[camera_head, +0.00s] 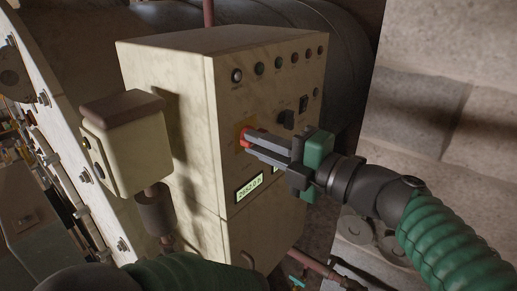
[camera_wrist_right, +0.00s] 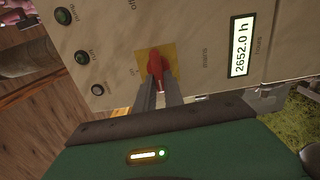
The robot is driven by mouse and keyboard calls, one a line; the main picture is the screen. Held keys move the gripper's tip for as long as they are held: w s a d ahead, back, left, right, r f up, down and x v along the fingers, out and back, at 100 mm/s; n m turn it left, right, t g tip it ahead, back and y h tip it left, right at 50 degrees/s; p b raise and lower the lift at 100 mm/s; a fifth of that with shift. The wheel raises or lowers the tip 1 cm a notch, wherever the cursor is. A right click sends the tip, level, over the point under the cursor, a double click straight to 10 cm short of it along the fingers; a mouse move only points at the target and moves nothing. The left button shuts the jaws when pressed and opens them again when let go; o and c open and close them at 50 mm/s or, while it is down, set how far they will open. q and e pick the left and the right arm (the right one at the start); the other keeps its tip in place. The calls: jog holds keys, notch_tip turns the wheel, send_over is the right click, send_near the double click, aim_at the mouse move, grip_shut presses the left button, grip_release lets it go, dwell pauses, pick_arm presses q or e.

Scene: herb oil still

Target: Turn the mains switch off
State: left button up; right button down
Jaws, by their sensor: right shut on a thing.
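The mains switch is a red handle (camera_head: 246,137) on a yellow plate, on the front of a cream control cabinet (camera_head: 165,55). In the right wrist view the red handle (camera_wrist_right: 154,66) stands over the yellow plate (camera_wrist_right: 171,56), with the word "mains" printed beside it. My right gripper (camera_head: 250,143) reaches in from the right, and its grey fingers are closed on the red handle. The fingertips (camera_wrist_right: 157,84) hide part of the handle. My left gripper is not in view; a green arm sleeve shows at the bottom of the head view.
A row of round lamps or buttons (camera_head: 259,68) runs along the cabinet top, with a black knob (camera_head: 286,119) below. An hours display (camera_head: 250,187) sits under the switch. A cream box (camera_head: 128,145) stands left of the cabinet. Stone blocks (camera_head: 440,100) lie at right.

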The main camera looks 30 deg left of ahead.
jog(key=shift+f, duration=0.4)
jog(key=c, duration=1.6)
grip_release()
jog(key=shift+c, duration=0.2)
jog(key=shift+o, duration=0.9)
jog(key=shift+d, duration=0.1)
jog(key=shift+d+r, duration=0.1)
jog(key=shift+r, duration=0.1)
jog(key=shift+d, duration=0.35)
jog(key=s+d+b, duration=0.1)
jog(key=d+b, duration=0.2)
jog(key=d, duration=1.3)
jog(key=shift+b, duration=0.3)
